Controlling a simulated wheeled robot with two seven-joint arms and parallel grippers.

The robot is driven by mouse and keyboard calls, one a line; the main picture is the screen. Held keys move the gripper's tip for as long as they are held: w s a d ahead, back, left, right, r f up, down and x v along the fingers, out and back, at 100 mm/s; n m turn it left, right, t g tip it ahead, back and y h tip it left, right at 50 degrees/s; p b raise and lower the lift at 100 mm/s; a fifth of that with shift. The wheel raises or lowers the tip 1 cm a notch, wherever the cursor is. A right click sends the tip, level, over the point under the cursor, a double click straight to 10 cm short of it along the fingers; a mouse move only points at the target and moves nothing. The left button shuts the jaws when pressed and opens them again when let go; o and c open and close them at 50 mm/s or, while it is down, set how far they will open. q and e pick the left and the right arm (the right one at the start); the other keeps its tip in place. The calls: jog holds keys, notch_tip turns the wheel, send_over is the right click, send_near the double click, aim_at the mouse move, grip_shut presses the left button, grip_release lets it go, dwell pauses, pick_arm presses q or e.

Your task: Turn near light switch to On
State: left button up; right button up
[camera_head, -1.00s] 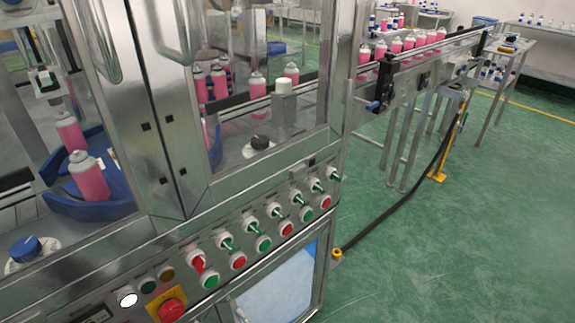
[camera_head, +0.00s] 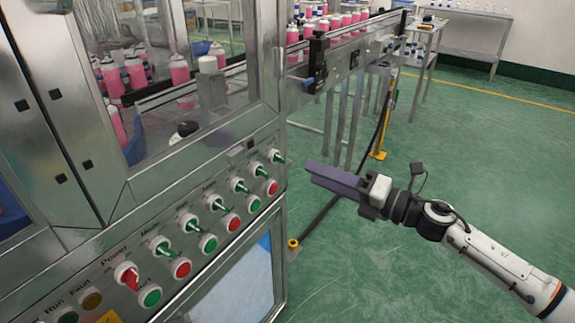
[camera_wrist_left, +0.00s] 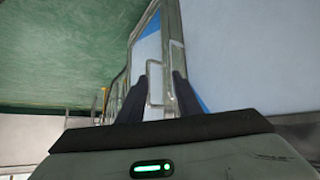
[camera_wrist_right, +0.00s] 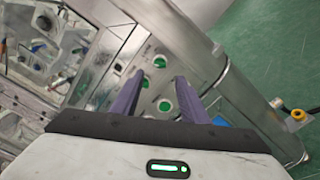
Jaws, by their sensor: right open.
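The switch panel on the machine front carries a slanted row of knobs: a red-handled power switch (camera_head: 129,277) at the near end and several green-handled switches (camera_head: 191,225) running away from it. The labels above the green ones are too small to tell which is the near light switch. My right gripper (camera_head: 308,172) is open and empty, just right of the panel's far end and apart from it.
Red and green push buttons (camera_head: 231,222) sit below the switches. The metal corner post (camera_head: 267,60) stands beside the panel's far end. A conveyor (camera_head: 345,48) with pink cans runs behind. The green floor (camera_head: 480,150) to the right is open.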

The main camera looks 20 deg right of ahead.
aim_at(283, 161)
jog(key=x, duration=0.9)
jog(key=shift+p, duration=0.35)
